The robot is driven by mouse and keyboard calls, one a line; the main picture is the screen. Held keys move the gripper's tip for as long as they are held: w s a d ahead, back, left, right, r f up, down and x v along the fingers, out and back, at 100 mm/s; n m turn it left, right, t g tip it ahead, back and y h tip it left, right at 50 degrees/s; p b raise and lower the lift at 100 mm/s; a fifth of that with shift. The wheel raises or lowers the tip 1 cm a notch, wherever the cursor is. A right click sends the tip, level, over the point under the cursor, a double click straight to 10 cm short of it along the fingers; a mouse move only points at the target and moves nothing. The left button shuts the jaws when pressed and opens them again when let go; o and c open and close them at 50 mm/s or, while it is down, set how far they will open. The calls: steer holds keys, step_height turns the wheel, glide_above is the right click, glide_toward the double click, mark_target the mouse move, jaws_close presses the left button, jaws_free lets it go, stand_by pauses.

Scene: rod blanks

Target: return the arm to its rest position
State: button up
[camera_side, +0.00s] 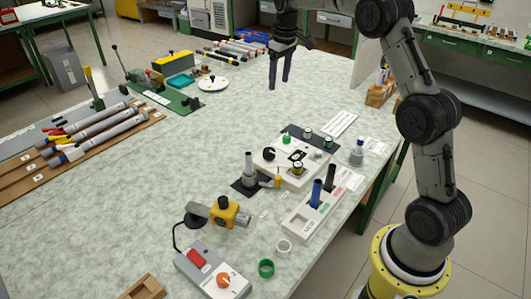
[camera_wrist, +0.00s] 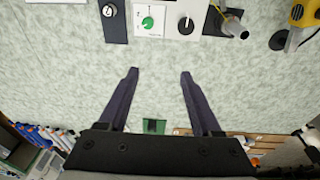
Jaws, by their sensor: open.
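My gripper (camera_side: 279,75) hangs at the upper middle of the side view, above the far part of the pale green worktable (camera_side: 330,95). Its two dark fingers point down and stand apart. In the wrist view my gripper (camera_wrist: 158,72) is open, and only bare table shows between its fingertips. It touches no object there. My arm stands at the right of the side view and reaches over the table.
A control panel with knobs (camera_side: 302,157), a white tray holding dark rods (camera_side: 300,226) and a yellow clamp device (camera_side: 224,211) stand nearer the camera. Rods lie on a brown rack (camera_side: 30,178) at left. A white disc (camera_side: 212,83) lies left of my gripper. The table's middle is clear.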

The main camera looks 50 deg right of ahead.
steer(key=s+a+r+n+t, duration=0.2)
steer(key=s+a+r+t, duration=0.1)
steer(key=s+a+r, duration=1.2)
steer(key=s+a+f+t, duration=0.1)
steer(key=s+a+f, duration=0.1)
steer(key=s, duration=0.5)
steer(key=s+a+f+t, duration=0.1)
steer(key=s+a+f, duration=0.1)
steer(key=s, duration=0.5)
steer(key=s+f+m, duration=0.1)
steer(key=s+f, duration=0.4)
steer(key=f, duration=0.3)
steer(key=shift+s+a+m+g+y, duration=0.25)
steer(key=shift+s+m+g+y, duration=0.05)
steer(key=shift+s+m+g, duration=0.1)
